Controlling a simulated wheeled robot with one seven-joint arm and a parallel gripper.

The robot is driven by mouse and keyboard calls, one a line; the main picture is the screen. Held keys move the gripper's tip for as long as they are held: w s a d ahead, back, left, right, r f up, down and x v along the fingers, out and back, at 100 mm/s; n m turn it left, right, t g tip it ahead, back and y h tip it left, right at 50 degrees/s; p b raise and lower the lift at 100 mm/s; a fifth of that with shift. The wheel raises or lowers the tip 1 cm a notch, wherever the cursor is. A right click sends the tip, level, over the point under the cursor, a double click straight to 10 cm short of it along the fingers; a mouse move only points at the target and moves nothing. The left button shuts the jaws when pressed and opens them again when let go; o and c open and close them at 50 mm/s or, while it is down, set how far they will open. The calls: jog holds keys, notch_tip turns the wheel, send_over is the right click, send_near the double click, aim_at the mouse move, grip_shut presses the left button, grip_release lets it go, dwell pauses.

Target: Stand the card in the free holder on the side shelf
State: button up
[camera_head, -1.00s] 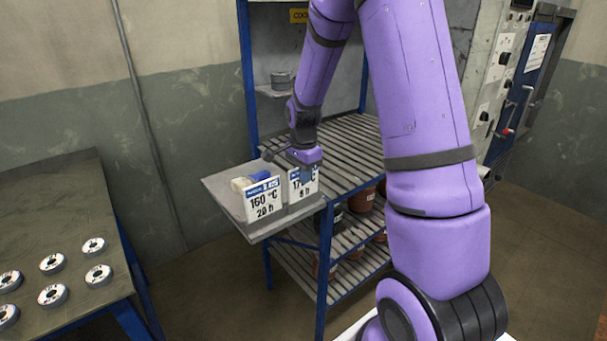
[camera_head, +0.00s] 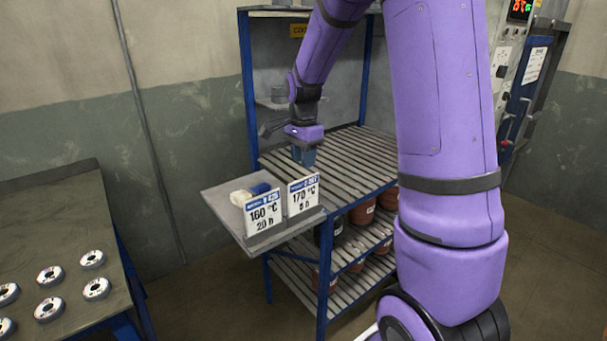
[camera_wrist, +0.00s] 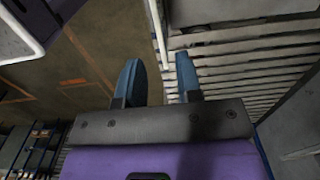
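The card reading 170 °C (camera_head: 303,194) stands upright at the right of the side shelf (camera_head: 222,198), apart from my gripper. Another card, reading 160 °C, 20 h (camera_head: 263,213), stands upright to its left. My gripper (camera_head: 303,156) is above the slatted rack, behind and above the 170 °C card. In the wrist view my gripper (camera_wrist: 158,80) shows two blue fingers spread apart with nothing between them.
A blue and cream object (camera_head: 250,193) lies on the side shelf behind the cards. The slatted rack (camera_head: 345,165) is bare on top; brown pots (camera_head: 362,212) stand below. A table with several discs (camera_head: 95,259) is at left.

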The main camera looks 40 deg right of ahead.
notch_tip(320, 180, up, 3)
jog(key=shift+f, duration=0.15)
jog(key=s+a+r+n+t, duration=0.1)
jog(key=s+a+r+n, duration=0.3)
jog(key=s+n, duration=0.2)
jog(key=s+a+r+n+t, duration=0.2)
jog(key=s+a+r+n, duration=0.2)
jog(key=s, duration=0.7)
jog(key=s+a+r+n+t, duration=0.2)
jog(key=s+a+r+n, duration=0.3)
jog(key=s+n, duration=0.2)
jog(key=shift+s+n, duration=0.3)
jog(key=shift+s, duration=0.95)
